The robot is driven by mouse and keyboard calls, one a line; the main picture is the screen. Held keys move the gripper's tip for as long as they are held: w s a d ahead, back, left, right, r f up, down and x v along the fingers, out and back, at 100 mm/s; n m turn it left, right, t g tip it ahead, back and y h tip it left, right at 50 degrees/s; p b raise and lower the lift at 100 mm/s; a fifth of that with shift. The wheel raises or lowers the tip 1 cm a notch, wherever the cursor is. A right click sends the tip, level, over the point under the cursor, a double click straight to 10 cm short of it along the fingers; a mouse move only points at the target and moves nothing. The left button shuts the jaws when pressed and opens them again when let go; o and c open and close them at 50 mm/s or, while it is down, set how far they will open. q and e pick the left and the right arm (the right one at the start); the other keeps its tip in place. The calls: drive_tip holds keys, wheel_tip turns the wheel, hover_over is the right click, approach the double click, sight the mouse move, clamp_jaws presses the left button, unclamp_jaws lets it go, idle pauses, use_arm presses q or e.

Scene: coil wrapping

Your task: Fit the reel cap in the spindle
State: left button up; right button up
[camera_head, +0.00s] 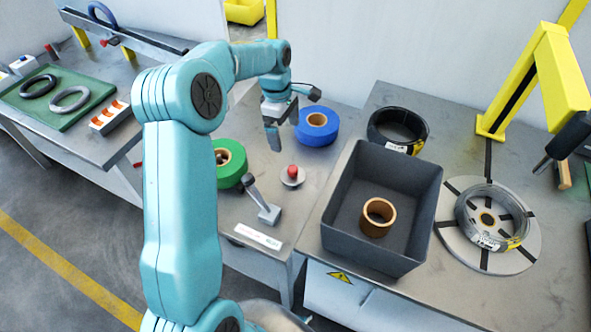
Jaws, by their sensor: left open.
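My left gripper (274,132) hangs fingers down over the middle table, just left of a blue tape roll (317,126). It is open, and I see nothing between its fingers. A small pale disc with a red knob (292,175), which looks like the reel cap, sits on the table below and right of the gripper, apart from it. A green tape roll (232,162) stands left of it, with a dark post in its centre that may be the spindle; I cannot tell for sure. My right gripper is out of view.
A grey lever fixture (262,202) stands in front of the red-knobbed disc. A deep grey bin (341,229) holding a cardboard core (377,216) is at right. Further right are a black coil (420,124), a wire coil on a turntable (460,240) and a yellow arm.

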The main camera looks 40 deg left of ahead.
use_arm(q)
hover_over(293, 168)
drive_tip(key=s, duration=0.1)
drive_tip(key=f, duration=1)
drive_tip(key=shift+a+f+p, duration=0.2)
drive_tip(key=shift+f+p, duration=0.15)
drive_tip(key=shift+p, duration=0.05)
drive_tip(key=shift+w+f, duration=0.15)
drive_tip(key=shift+f, duration=0.15)
drive_tip(key=f, duration=0.1)
drive_tip(key=f+p, duration=0.1)
drive_tip(key=f, duration=0.2)
drive_tip(key=shift+w+d+f, duration=0.2)
drive_tip(key=shift+d+f, duration=0.05)
drive_tip(key=shift+w+f, duration=0.1)
drive_tip(key=shift+f, duration=0.25)
drive_tip(key=shift+r, duration=0.1)
drive_tip(key=c, duration=1.1)
drive_tip(key=shift+r, duration=0.1)
